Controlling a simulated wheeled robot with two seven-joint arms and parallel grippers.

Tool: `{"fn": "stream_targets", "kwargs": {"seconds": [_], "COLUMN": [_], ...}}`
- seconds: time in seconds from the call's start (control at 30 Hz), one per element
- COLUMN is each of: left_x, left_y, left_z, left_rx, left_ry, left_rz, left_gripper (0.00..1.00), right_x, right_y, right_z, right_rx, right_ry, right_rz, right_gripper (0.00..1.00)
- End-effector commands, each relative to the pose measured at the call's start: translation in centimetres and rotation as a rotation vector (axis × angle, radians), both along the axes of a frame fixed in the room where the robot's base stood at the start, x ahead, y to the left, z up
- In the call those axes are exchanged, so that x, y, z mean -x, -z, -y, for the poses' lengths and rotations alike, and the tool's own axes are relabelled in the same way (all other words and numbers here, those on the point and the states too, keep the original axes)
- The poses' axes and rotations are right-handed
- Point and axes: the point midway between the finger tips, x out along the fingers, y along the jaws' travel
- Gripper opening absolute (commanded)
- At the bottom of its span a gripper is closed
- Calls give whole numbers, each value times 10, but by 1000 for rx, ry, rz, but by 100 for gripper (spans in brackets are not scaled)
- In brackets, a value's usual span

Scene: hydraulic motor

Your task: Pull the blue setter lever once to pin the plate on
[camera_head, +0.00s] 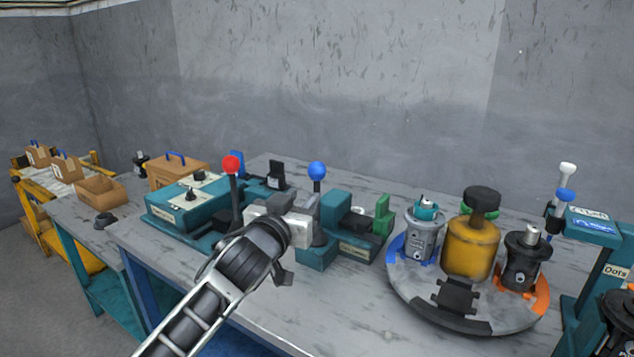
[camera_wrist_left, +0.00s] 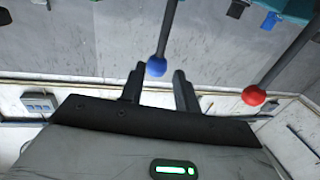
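The blue setter lever (camera_head: 317,171) has a blue ball on a dark rod, standing roughly upright on a teal fixture (camera_head: 316,257) on the table. My left gripper (camera_head: 300,222) is in front of and just left of its rod, below the ball. In the left wrist view the blue ball (camera_wrist_left: 156,67) shows between the two dark fingers (camera_wrist_left: 158,85), near their tips, with a gap on each side. The gripper is open; contact with the lever cannot be told. I cannot make out the plate. My right gripper is not in view.
A red-ball lever (camera_head: 231,164) stands close on the left, also in the wrist view (camera_wrist_left: 254,95). A teal fixture with a green block (camera_head: 382,214) is to the right. A round turntable (camera_head: 407,290) carries several motor parts. A teal press (camera_head: 590,235) is at far right.

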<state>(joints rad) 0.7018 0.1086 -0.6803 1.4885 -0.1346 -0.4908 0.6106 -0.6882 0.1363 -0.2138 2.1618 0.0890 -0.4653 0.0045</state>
Motion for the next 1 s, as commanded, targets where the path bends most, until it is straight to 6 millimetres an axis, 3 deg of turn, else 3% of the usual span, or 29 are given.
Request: {"fn": "stream_targets", "kwargs": {"seconds": [0.2, 0.5, 1.0], "left_x": [-36, -70, -81], "left_y": [-1, 0, 0], "left_z": [17, 33, 38], "left_rx": [-3, 0, 0], "left_ry": [0, 0, 0], "left_rz": [1, 1, 1], "left_gripper": [32, 32, 32], "right_x": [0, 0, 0], "right_y": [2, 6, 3], "right_z": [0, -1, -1], "right_rx": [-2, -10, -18], "right_ry": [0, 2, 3], "right_rz": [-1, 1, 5], "right_gripper": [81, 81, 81]}}
